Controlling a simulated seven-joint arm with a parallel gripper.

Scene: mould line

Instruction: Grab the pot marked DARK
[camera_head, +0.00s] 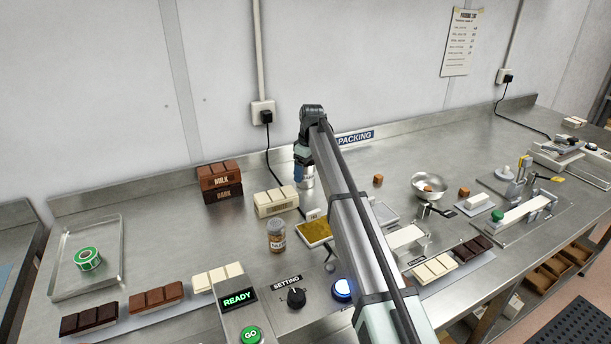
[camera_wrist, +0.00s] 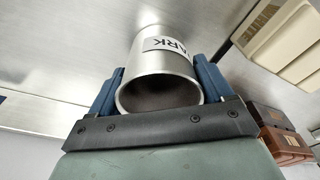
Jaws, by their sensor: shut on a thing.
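The pot marked DARK (camera_wrist: 160,62) is a silver metal cylinder with a white label, and the letters "ARK" show in the wrist view. My gripper (camera_wrist: 158,85) is shut on it, with one blue finger on each side of the pot. Its open mouth faces the wrist camera. In the head view the pot (camera_head: 307,180) shows only in part beside my gripper (camera_head: 301,174), behind my arm. I cannot tell whether the pot touches the steel table.
A MILK and DARK chocolate stack (camera_head: 220,182) stands left of my gripper, and a white chocolate block (camera_head: 276,202) is close by. A labelled jar (camera_head: 276,236) and gold tray (camera_head: 315,232) stand in front. A metal bowl (camera_head: 430,186) is right. Bare table lies at back left.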

